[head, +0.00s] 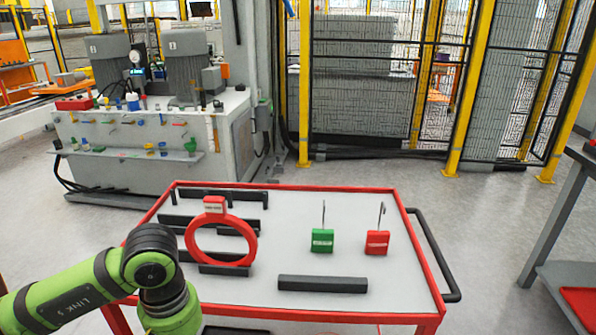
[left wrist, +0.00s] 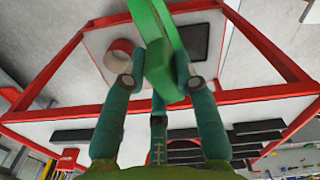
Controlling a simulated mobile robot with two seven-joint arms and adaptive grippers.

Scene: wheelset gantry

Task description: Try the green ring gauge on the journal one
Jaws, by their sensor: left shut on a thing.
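In the left wrist view my left gripper (left wrist: 162,84) is shut on the green ring gauge (left wrist: 163,30). The fingers sit on either side of its green block-like grip, and part of the green curved band runs up out of the top of the picture. In the head view my left arm comes in at the lower left, but its gripper is below the picture and the green ring gauge does not show there. My right gripper is in neither view. I cannot pick out journal one in either view.
A red-rimmed cart (head: 300,187) stands ahead. It bears a red ring (head: 222,260) upright in a dark holder, a green block (head: 322,241) and a red block (head: 377,243) with upright hooks, and dark bars (head: 322,284). A grey machine (head: 140,172) and yellow-posted fencing stand behind.

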